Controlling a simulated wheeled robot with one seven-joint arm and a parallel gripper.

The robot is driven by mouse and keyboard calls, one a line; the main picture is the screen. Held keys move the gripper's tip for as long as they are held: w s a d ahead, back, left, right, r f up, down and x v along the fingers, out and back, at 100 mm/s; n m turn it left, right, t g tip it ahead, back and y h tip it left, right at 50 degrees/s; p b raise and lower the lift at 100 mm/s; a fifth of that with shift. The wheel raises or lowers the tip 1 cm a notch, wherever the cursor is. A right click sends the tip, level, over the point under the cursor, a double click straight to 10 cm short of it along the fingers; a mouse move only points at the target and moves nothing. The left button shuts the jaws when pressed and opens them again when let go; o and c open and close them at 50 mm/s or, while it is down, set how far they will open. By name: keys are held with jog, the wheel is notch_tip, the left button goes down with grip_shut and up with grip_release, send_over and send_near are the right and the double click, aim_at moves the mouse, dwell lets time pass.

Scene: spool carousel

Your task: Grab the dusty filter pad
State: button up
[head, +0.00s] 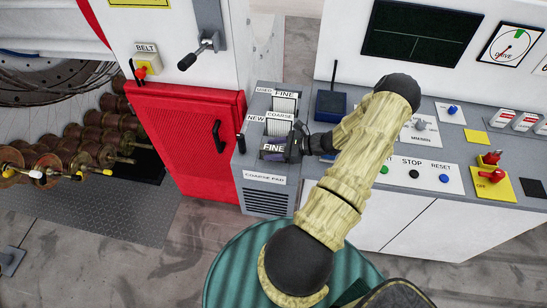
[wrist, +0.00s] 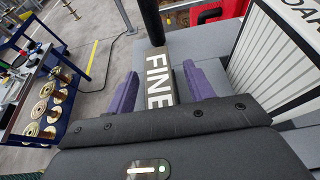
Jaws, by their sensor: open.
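A pad with a grey-brown edge marked FINE (wrist: 158,80) stands between the two purple fingers of my gripper (wrist: 160,88) in the wrist view. The fingers are open on either side of it, with a gap visible at each side. In the head view my gripper (head: 284,150) is at the front slot of the grey pad rack, over the front FINE label (head: 272,148). My gripper partly hides that pad, and I cannot clearly see dust on it. Behind it are a white pleated pad marked COARSE (head: 279,127) and another marked FINE (head: 285,104).
The grey rack (head: 265,195) carries USED, NEW and COARSE PAD labels. A red mesh door (head: 180,135) is to its left. A control desk (head: 425,180) with buttons is to its right. Brown spools (head: 85,145) are at far left.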

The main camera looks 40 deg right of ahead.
dwell(0.4)
grip_shut()
jog(key=shift+r, duration=0.1)
notch_tip(320, 180, up, 18)
jog(key=b, duration=0.4)
dwell(0.3)
dwell(0.5)
